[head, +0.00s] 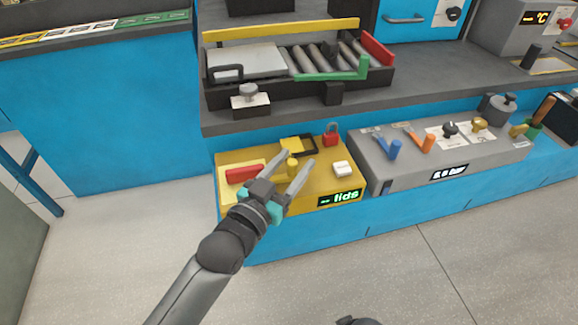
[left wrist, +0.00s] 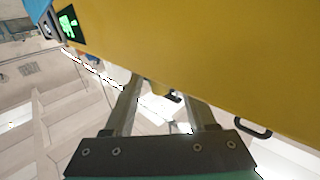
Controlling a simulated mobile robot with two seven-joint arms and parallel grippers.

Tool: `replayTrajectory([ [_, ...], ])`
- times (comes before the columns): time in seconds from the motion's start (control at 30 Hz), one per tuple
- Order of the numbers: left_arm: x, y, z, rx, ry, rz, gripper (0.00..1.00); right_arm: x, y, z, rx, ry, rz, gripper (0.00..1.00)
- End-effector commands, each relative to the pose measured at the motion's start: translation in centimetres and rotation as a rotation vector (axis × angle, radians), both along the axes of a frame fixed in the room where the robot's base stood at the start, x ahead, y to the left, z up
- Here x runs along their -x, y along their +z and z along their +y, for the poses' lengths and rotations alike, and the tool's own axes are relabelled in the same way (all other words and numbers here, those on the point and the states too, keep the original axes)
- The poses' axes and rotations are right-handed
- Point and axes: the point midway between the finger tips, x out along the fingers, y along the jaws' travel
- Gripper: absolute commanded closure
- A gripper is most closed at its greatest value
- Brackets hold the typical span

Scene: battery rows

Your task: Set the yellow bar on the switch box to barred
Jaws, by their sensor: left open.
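A yellow box (head: 333,181) with a green-lit "lids" display (head: 340,198) stands on the blue counter. Its top carries a red bar (head: 245,173), a yellow peg (head: 292,168), a yellow plate in a black frame (head: 292,145), a red padlock (head: 331,135) and a white block (head: 342,168). I cannot tell for sure which part is the yellow bar. My left gripper (head: 297,160) is open over this top, its fingers either side of the yellow peg in the picture; contact is unclear. The left wrist view shows the open fingers (left wrist: 160,95) and a broad yellow surface (left wrist: 200,45). My right gripper is not seen.
Behind, a dark shelf holds a roller tray (head: 225,98) with a long yellow rail (head: 280,29). The floor in front is clear.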

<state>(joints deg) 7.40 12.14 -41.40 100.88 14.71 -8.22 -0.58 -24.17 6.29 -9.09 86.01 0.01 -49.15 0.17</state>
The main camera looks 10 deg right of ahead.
Motion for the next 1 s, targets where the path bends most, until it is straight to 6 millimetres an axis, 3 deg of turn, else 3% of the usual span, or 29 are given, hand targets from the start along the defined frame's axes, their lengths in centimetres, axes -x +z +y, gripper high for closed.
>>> replayTrajectory([
  [0.13, 0.4, 0.0, 0.4, -0.001, 0.001, 0.001, 0.43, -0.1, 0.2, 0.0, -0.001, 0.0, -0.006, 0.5],
  [0.27, 1.2, 0.0, 1.2, -0.002, 0.0, 0.002, 0.43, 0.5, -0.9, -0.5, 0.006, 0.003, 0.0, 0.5],
  [1.0, 9.4, 0.1, 8.7, -0.003, -0.001, 0.003, 0.43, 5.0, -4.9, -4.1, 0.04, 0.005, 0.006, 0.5],
])
